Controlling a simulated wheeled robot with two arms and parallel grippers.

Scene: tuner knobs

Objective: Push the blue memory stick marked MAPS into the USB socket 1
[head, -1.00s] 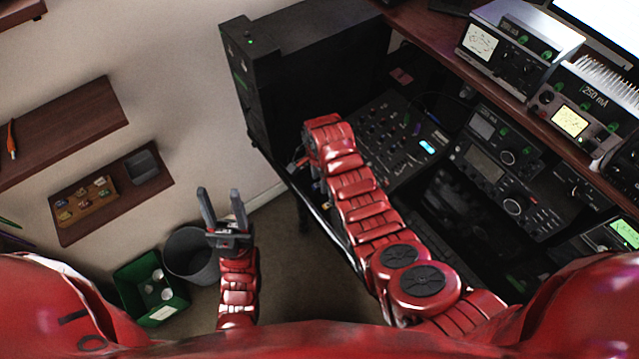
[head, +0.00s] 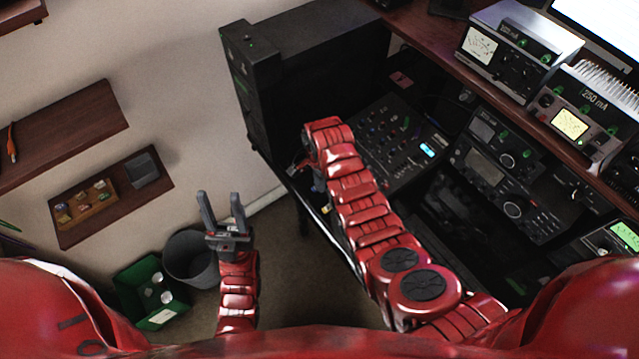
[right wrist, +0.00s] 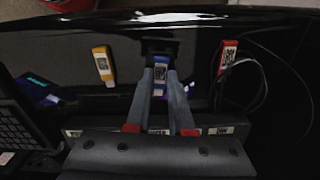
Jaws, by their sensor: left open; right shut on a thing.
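In the right wrist view, my right gripper (right wrist: 160,80) is shut on a blue memory stick (right wrist: 160,71) with a white printed label; the word MAPS is too small to read. The far end of the stick meets a dark block (right wrist: 160,46) straight ahead. I cannot tell whether that end is inside a socket, and no socket number can be read. In the head view, my right arm hides this gripper and stick. My left gripper (head: 219,200) is open and empty, pointing up, over the floor near the bin.
A yellow stick (right wrist: 103,63) lies to the left of the blue one; a red stick (right wrist: 228,55) with a looped black cable beside it is to the right. A panel of knobs (head: 385,140) and radios (head: 485,165) stand right of my right arm. A grey bin (head: 190,257) stands below left.

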